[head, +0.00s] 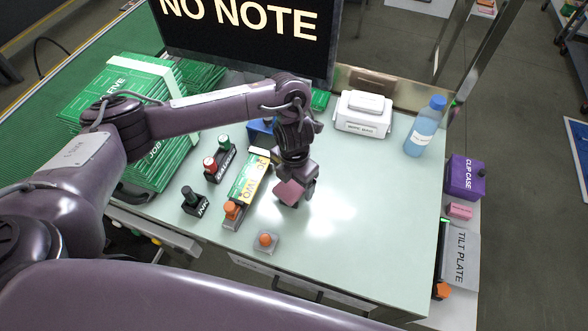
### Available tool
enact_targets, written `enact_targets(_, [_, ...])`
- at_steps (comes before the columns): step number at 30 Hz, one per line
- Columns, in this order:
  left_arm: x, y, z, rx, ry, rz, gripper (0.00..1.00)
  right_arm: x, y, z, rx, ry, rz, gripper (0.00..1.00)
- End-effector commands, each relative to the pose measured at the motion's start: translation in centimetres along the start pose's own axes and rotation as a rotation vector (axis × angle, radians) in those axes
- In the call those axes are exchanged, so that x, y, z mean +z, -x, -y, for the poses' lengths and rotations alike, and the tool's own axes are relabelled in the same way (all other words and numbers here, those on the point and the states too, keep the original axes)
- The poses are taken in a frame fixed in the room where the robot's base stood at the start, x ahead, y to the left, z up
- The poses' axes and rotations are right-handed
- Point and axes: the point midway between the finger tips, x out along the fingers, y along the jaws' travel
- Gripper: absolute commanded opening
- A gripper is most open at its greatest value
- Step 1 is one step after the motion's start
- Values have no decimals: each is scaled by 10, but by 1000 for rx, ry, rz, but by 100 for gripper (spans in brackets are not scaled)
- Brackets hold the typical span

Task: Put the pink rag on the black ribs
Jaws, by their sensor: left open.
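My left gripper (293,196) is open and points down over the middle of the pale green tabletop, right of the orange-knobbed holder. A dusty-pink square face shows at its fingers; I cannot tell whether it is cloth or part of the gripper. A small pink item (460,211) with a label lies on the side shelf at the right, below the purple clip case; it may be the pink rag, and it is well apart from the gripper. I cannot clearly pick out the black ribs. My right gripper is not in view.
Green folder stacks (128,105) fill the table's left. Small holders, an ink bottle (192,200) and an orange button (265,241) stand near the gripper. A white case (362,112) and blue bottle (425,127) stand at the back right. The front-right tabletop (375,225) is clear.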

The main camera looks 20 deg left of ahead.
Motion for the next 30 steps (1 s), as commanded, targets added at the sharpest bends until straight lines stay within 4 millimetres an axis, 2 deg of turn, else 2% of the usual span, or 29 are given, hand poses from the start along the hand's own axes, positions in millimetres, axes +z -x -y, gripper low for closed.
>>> enact_targets(8, [2, 52, -1, 5, -4, 7, 80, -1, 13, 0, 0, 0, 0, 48])
enact_targets(16, [1, 99, -1, 4, -2, 4, 80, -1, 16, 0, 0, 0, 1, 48])
enact_targets(22, [0, 117, 0, 1, -1, 2, 80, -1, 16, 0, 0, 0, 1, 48])
enact_targets(30, [0, 121, 0, 0, 1, -1, 80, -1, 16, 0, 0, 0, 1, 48])
